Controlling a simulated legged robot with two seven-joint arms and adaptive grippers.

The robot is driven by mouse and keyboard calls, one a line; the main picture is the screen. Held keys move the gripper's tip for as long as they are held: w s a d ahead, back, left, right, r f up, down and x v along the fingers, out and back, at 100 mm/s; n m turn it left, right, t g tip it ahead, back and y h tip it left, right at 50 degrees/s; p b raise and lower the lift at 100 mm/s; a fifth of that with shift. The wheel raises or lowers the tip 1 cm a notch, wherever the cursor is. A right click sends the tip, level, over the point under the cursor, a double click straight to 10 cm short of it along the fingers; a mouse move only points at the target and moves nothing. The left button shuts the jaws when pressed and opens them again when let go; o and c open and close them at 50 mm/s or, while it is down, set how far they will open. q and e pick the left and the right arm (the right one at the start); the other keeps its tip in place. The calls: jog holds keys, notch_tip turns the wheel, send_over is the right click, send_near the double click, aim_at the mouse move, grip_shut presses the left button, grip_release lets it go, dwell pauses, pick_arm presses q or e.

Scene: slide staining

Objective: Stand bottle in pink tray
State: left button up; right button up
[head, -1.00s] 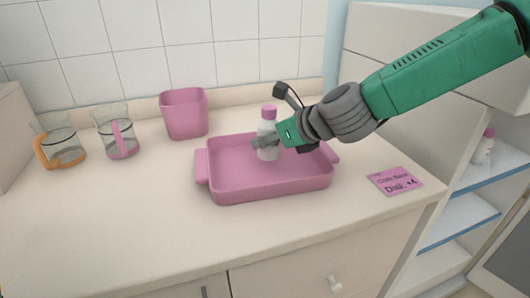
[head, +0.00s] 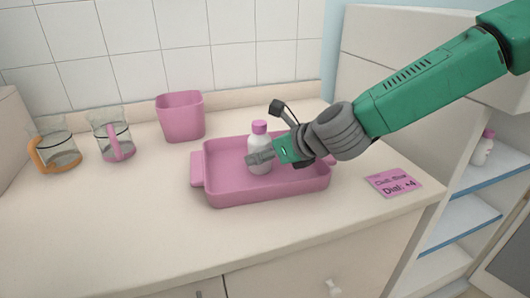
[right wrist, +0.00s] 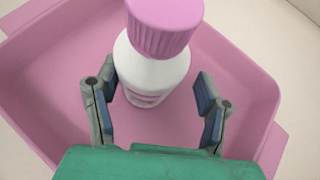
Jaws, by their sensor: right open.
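A white bottle with a pink cap (head: 259,153) stands upright inside the pink tray (head: 268,192) on the counter. My right gripper (head: 262,158) is at the bottle, low over the tray. In the right wrist view the bottle (right wrist: 158,65) stands between and slightly beyond the fingertips of the open gripper (right wrist: 155,95). Gaps show on both sides, so the fingers are not closed on it. The tray floor (right wrist: 70,75) shows around the bottle. Its base is partly hidden in the head view by a finger. My left gripper is not in view.
A pink bin (head: 181,117) stands behind the tray. Beakers with an orange holder (head: 56,148) and a pink holder (head: 114,138) stand at the left. A pink label card (head: 393,183) lies right of the tray. Another bottle (head: 483,148) is on the right shelf. The front counter is clear.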

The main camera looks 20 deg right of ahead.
aim_at(267, 148)
jog(key=shift+a+r, duration=0.15)
jog(key=shift+r, duration=0.15)
jog(key=v, duration=0.2)
jog(key=a+p+v, duration=0.1)
jog(key=v, duration=0.3)
jog(key=shift+s+a+r, duration=0.1)
jog(key=shift+s+r, duration=0.1)
jog(key=shift+r, duration=0.1)
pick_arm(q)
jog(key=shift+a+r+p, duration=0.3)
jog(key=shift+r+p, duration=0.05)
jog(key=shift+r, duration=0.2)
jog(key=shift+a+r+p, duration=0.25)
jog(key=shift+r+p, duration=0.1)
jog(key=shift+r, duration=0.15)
pick_arm(e)
jog(key=shift+v, duration=2.7)
